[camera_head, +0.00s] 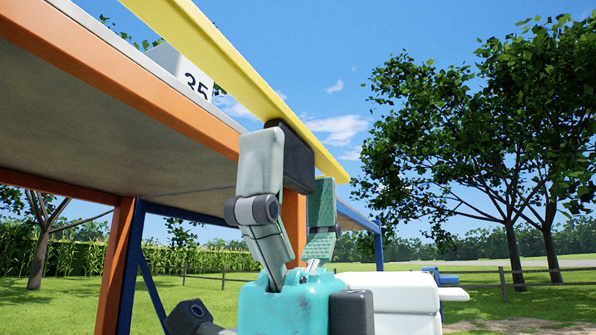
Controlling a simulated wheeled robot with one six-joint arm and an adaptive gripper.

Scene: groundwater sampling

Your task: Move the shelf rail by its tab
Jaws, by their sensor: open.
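The shelf rail (240,70) is a long yellow bar running diagonally from the top left down to the right, along the front of the shelf's upper level. A dark block-like tab (292,152) hangs from its underside near the right end. My gripper (292,172) is open and points upward, with one grey-green finger to the left of the tab and the other to its right. The left finger overlaps part of the tab in the picture. I cannot tell whether either finger touches it.
The shelf has an orange beam (120,75), a grey deck (110,120) and orange and blue posts. A white box marked 35 (186,74) stands on top, partly hidden by the rail. White blocks (392,290) sit low behind my gripper. Trees and open grass lie to the right.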

